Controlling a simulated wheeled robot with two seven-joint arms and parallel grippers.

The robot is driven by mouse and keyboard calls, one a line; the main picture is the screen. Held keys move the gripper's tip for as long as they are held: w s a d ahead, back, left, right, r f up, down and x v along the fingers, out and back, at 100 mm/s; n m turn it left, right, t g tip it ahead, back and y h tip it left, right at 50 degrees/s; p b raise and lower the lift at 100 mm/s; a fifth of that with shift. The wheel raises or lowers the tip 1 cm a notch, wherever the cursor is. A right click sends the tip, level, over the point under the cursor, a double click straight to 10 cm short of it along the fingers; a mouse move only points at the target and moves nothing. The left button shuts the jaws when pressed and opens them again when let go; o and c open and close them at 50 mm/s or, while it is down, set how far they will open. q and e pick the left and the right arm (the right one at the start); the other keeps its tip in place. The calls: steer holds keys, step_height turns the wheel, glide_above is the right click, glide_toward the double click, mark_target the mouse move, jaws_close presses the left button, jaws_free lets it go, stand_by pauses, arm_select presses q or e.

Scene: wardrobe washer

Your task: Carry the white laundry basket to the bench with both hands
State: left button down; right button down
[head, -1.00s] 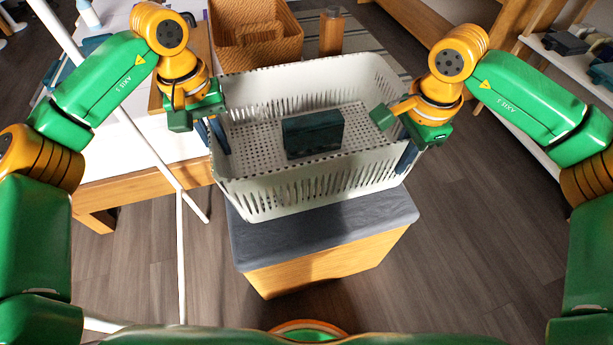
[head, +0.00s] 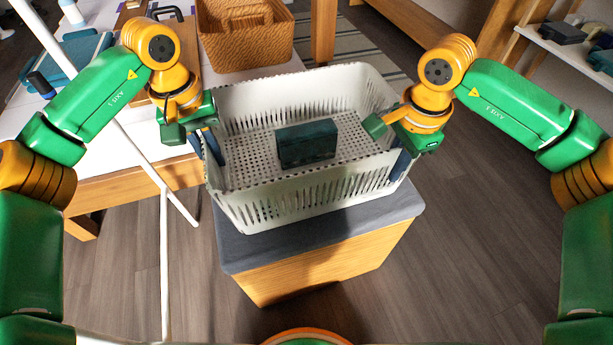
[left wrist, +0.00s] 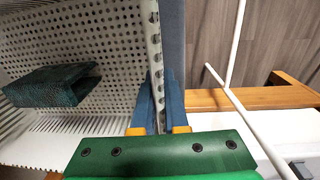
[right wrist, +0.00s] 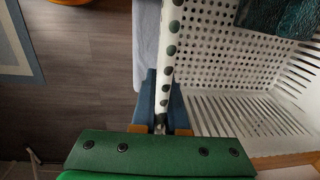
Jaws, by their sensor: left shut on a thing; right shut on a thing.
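The white laundry basket (head: 310,196) is perforated and hangs or rests over the grey-topped wooden bench (head: 320,250); whether its bottom touches the top I cannot tell. A dark teal box (head: 306,143) lies inside it. My left gripper (head: 210,150) is shut on the basket's left rim, and my right gripper (head: 402,162) is shut on its right rim. The left wrist view shows blue fingers (left wrist: 158,105) on either side of the rim (left wrist: 154,50). The right wrist view shows the same on the other side, with fingers (right wrist: 161,105) around the rim (right wrist: 168,45).
A white table (head: 100,150) with a wicker basket (head: 245,40) on it stands behind and left. A white pole (head: 115,120) crosses on the left. A shelf (head: 570,58) stands at the right. Floor right of the bench is clear.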

arm_select(q)
steer(key=shift+a, duration=0.1)
arm_select(e)
steer(key=shift+d, duration=0.1)
arm_select(q)
steer(key=c, duration=0.9)
jaws_free()
steer(key=shift+c, duration=0.2)
arm_select(e)
steer(key=c, duration=0.9)
jaws_free()
steer(key=shift+c, duration=0.2)
steer(key=shift+r, duration=0.2)
arm_select(q)
step_height(320, 180, up, 12)
steer(key=shift+s+a, duration=0.15)
steer(key=shift+a, duration=0.2)
arm_select(e)
step_height(320, 180, up, 12)
steer(key=shift+s+f, duration=0.2)
steer(key=shift+s, duration=0.25)
